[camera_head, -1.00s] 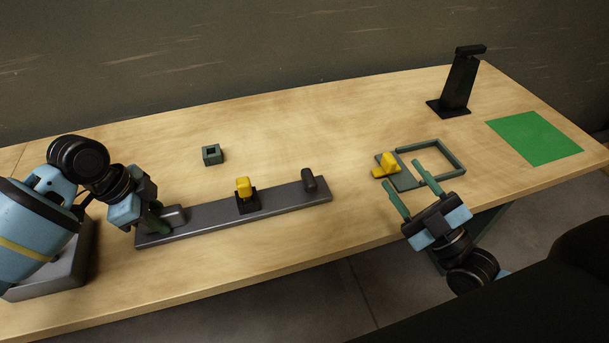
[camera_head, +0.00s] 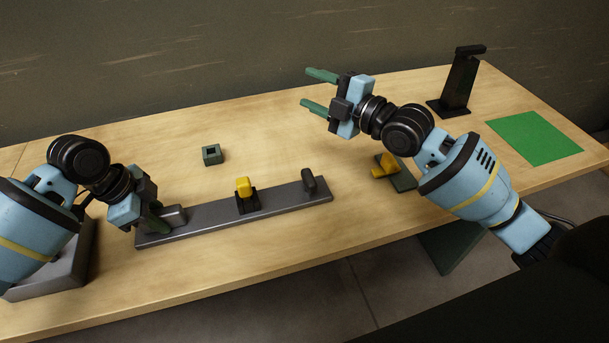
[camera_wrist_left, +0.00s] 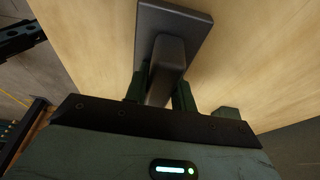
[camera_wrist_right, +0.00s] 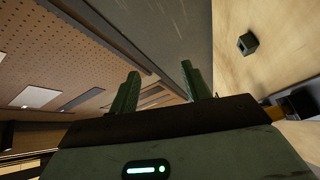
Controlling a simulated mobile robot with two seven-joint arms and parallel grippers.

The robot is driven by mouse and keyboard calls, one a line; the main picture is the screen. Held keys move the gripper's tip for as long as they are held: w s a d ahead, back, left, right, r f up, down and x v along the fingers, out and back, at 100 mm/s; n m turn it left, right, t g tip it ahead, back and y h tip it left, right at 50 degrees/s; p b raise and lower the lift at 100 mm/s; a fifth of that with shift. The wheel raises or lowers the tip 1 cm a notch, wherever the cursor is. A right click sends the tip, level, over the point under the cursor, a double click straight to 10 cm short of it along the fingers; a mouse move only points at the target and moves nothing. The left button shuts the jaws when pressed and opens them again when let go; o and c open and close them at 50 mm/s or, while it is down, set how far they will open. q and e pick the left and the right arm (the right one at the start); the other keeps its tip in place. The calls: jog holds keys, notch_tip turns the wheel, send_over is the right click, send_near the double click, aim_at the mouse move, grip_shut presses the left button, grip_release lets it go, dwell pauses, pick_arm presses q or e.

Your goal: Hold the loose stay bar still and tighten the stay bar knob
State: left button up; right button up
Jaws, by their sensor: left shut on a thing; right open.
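The long grey bar (camera_head: 285,205), which looks like the stay bar, lies on the table with a grey upright block at its left end and a dark post at its right end. A yellow knob (camera_head: 243,187) on a black base sits at its middle. My left gripper (camera_head: 158,217) is shut on the left end block (camera_wrist_left: 166,62); its fingers flank it in the left wrist view. A second yellow knob (camera_head: 384,166) sits on a plate at the right, partly hidden by my right arm. My right gripper (camera_head: 308,88) is open and empty, raised over the table's back edge.
A small dark green hollow block (camera_head: 212,154) stands behind the bar. A black stand (camera_head: 458,85) and a green mat (camera_head: 534,137) are at the right. A grey tray-like thing (camera_head: 72,265) is partly behind my left arm. The table between bar and back edge is mostly clear.

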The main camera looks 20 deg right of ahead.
jog(key=w+a+f+n+g, duration=0.1)
jog(key=a+f+n+g, duration=0.1)
jog(key=a+n+g, duration=0.3)
jog(key=n+g+h, duration=0.8)
jog(key=g+h, duration=0.1)
jog(key=g, duration=0.1)
send_over(309, 176)
jog(key=f, duration=0.5)
jog(key=shift+w+a, duration=0.3)
jog(key=shift+a, duration=0.1)
jog(key=shift+s+d+r+n+h, duration=0.2)
jog(key=shift+s+d+n+h, duration=0.15)
jog(key=shift+d+h, duration=0.15)
jog(key=shift+f, duration=0.1)
jog(key=shift+f, duration=4.7)
